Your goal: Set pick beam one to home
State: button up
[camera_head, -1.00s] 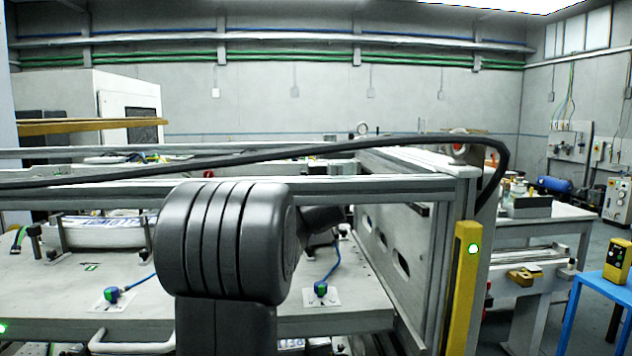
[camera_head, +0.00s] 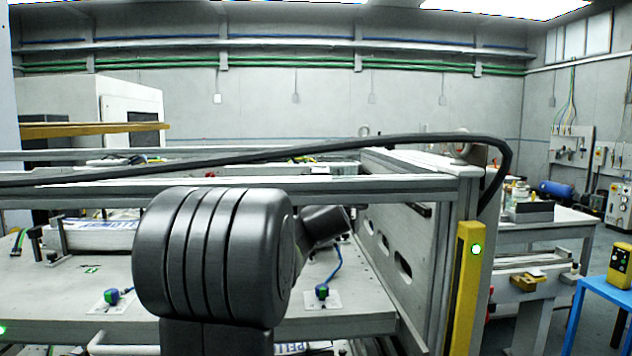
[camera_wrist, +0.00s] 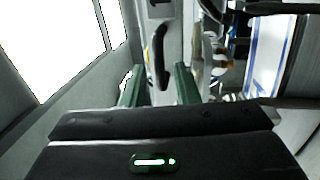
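My gripper (camera_wrist: 159,76) shows in the wrist view as two green fingers standing apart. A dark curved handle (camera_wrist: 160,50) on a pale upright part lies ahead, in line with the gap between them; I cannot tell whether the fingers reach around it. I cannot tell for sure which part is pick beam one. In the head view my dark arm covers the middle of the machine plate (camera_head: 50,295), and my gripper is hidden there.
A blue-and-white label stack (camera_head: 100,234) stands on the plate at left. Blue-green knobs (camera_head: 322,291) sit on the plate. A slotted side wall (camera_head: 385,245), a yellow post (camera_head: 465,290) with a green light and a drooping black cable (camera_head: 300,150) bound the right side.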

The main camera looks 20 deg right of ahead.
jog(key=b+v, duration=0.2)
jog(key=v, duration=0.8)
jog(key=shift+s, duration=0.4)
jog(key=shift+a, duration=0.1)
jog(key=p+x, duration=0.3)
jog(key=x, duration=1)
jog(key=shift+w+p, duration=0.3)
jog(key=shift+w, duration=0.1)
jog(key=shift+s, duration=0.5)
jog(key=shift+w, duration=0.15)
